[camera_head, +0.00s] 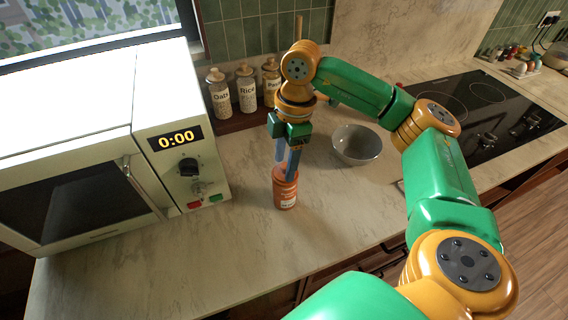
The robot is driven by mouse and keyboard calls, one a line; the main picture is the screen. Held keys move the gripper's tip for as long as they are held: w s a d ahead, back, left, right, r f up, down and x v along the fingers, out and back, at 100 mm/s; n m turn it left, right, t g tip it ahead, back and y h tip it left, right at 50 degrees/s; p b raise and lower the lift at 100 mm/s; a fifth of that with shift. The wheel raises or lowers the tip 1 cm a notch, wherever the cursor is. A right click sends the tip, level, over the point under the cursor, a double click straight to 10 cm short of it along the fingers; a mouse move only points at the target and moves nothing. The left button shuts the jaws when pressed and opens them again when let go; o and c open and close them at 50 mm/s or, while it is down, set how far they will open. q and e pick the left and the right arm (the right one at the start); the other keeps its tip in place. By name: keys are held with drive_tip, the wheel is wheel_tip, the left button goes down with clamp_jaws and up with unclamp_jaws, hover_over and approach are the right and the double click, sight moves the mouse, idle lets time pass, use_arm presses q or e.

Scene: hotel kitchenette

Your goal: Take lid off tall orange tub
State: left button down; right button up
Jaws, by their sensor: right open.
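The tall orange tub (286,196) stands upright on the counter, right of the microwave, with a pale label low on its front. My right gripper (285,168) points down at the top of the tub. Its blue fingers are apart, one at the left and one at the right of the tub's top. The fingers cover part of the lid area, so I cannot tell whether they touch the lid. My left gripper is not in view.
A white microwave (90,150) fills the left. Labelled jars (246,88) stand along the back wall. A grey bowl (357,145) sits right of the tub. A black cooktop (480,110) lies further right. The counter in front of the tub is clear.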

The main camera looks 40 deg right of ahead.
drive_tip(key=shift+s+r, duration=0.1)
drive_tip(key=shift+s, duration=0.2)
clamp_jaws()
drive_tip(key=shift+w, duration=0.2)
